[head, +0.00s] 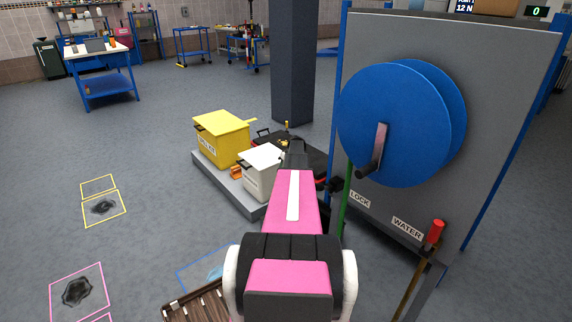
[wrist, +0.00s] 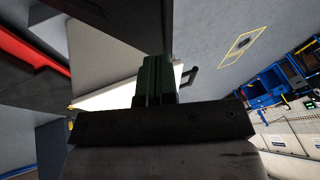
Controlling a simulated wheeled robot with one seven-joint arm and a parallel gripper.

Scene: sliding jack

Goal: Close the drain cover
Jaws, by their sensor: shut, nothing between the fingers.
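A brown slatted grate (head: 200,303), which looks like the drain cover, lies on the floor at the bottom edge of the head view. It is partly cut off by the frame and partly hidden behind my arm, so I cannot tell how far it is open. A blue floor outline with a bluish wet patch (head: 212,271) lies just beyond it. My pink arm reaches forward, away from the grate, toward the white box. My gripper (wrist: 156,80) shows in the wrist view with its dark green fingers together and nothing between them. In the head view its fingertips are hard to make out.
A yellow box (head: 221,138) and a white box (head: 261,172) stand on a low grey platform (head: 229,190). A grey panel (head: 490,120) with a blue wheel (head: 395,115) and a red-handled lever (head: 434,232) stands right. Floor at left is clear, with outlined dark patches (head: 77,291).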

